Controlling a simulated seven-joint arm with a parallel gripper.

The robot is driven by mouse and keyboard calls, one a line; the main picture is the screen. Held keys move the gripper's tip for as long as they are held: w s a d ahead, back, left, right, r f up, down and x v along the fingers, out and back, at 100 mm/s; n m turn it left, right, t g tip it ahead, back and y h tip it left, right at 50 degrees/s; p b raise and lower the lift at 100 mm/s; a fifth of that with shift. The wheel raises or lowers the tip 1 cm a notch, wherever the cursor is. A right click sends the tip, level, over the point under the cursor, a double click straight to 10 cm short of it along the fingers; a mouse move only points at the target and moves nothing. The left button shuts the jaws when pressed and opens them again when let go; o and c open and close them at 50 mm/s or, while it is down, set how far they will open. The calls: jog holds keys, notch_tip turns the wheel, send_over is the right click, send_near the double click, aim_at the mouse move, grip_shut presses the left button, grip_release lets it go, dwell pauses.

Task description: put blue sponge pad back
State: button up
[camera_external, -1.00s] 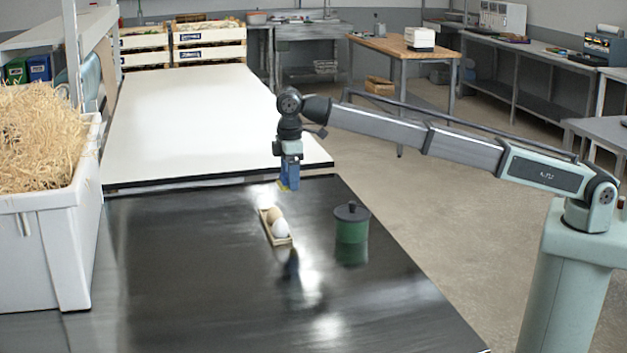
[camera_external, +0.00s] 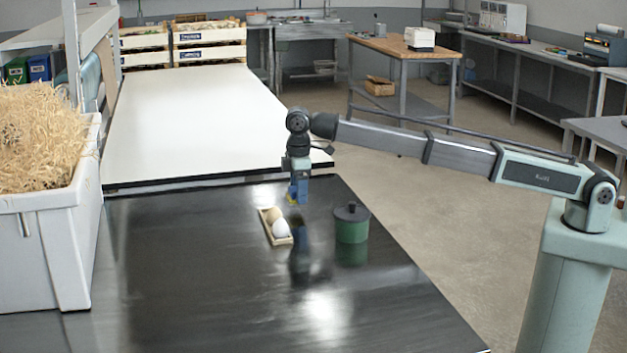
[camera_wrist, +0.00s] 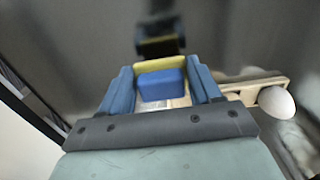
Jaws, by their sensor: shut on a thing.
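My gripper (camera_external: 298,190) is shut on a blue sponge pad (camera_wrist: 161,84) with a yellow edge. In the wrist view the pad sits between the two blue fingers. In the external view the pad is small and mostly merges with the fingers, with a bit of yellow at the bottom. The gripper points down and is above the dark tabletop (camera_external: 200,290), just right of a small wooden tray (camera_external: 268,232) holding a brown egg (camera_external: 273,215) and a white egg (camera_external: 281,229). The tray also shows in the wrist view (camera_wrist: 245,90).
A green pot with a dark lid (camera_external: 351,224) stands right of the gripper. A large grey bin (camera_external: 45,250) full of straw (camera_external: 40,135) is at the left. A white tabletop (camera_external: 190,120) lies behind. The front of the dark table is clear.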

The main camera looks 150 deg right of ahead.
jog(key=shift+f, duration=1.4)
jog(key=shift+f, duration=0.1)
jog(key=o, duration=1)
notch_tip(320, 180, up, 12)
jog(key=shift+r, duration=0.1)
